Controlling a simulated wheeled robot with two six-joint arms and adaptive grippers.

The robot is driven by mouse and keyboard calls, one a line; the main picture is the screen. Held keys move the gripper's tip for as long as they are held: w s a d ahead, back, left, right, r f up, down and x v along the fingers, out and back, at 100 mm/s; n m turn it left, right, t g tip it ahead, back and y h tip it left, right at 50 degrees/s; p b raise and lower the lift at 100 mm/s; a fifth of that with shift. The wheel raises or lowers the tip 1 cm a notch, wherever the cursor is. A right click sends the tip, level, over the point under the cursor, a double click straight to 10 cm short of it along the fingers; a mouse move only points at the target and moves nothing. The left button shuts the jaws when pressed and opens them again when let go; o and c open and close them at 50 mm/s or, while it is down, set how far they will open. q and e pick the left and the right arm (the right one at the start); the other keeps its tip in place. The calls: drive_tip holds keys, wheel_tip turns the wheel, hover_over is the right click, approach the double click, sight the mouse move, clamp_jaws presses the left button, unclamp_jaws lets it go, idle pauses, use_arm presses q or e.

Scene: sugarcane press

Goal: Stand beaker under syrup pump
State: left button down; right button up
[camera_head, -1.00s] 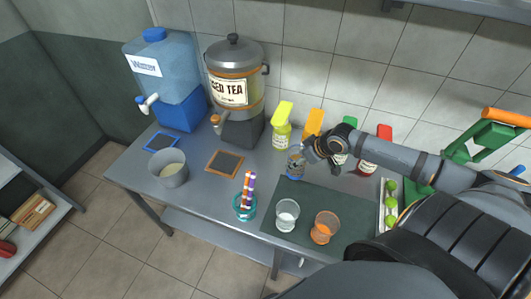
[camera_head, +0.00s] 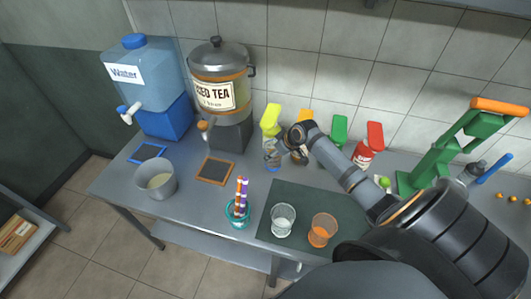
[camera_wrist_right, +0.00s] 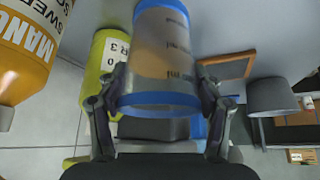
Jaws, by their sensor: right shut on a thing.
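My right gripper (camera_head: 284,152) is shut on a clear beaker (camera_head: 271,160) with blue bands and printed marks. In the right wrist view the beaker (camera_wrist_right: 165,50) sits between the two fingers (camera_wrist_right: 161,82). In the head view it is in front of the yellow syrup pump bottle (camera_head: 270,121); whether it touches the counter is unclear. The yellow bottle (camera_wrist_right: 108,50) and the orange mango bottle (camera_wrist_right: 28,50) show in the wrist view. The orange bottle (camera_head: 304,118) is partly behind my wrist. Green (camera_head: 338,128) and red (camera_head: 374,135) bottles stand further right. My left gripper is not in view.
The counter also holds a water dispenser (camera_head: 146,75), an iced tea urn (camera_head: 220,70), a grey pot (camera_head: 157,182), a straw cup (camera_head: 239,213) and a framed board (camera_head: 215,171). Two glasses (camera_head: 282,221) (camera_head: 322,230) stand on a dark mat (camera_head: 300,196). A green press (camera_head: 445,150) stands right.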

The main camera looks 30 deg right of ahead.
sight(267, 149)
drive_tip(key=shift+w+a+f, duration=0.25)
drive_tip(key=shift+w+f, duration=0.35)
drive_tip(key=shift+w, duration=0.35)
drive_tip(key=shift+w+a+f, duration=0.25)
drive_tip(key=shift+w+f, duration=0.35)
drive_tip(key=shift+w, duration=0.3)
drive_tip(key=shift+w+a+f, duration=0.1)
drive_tip(key=shift+w+f, duration=0.2)
drive_tip(key=shift+s+f, duration=0.1)
drive_tip(key=shift+s, duration=0.05)
drive_tip(key=o, duration=1.1)
drive_tip(key=shift+r, duration=0.3)
drive_tip(key=v, duration=0.7)
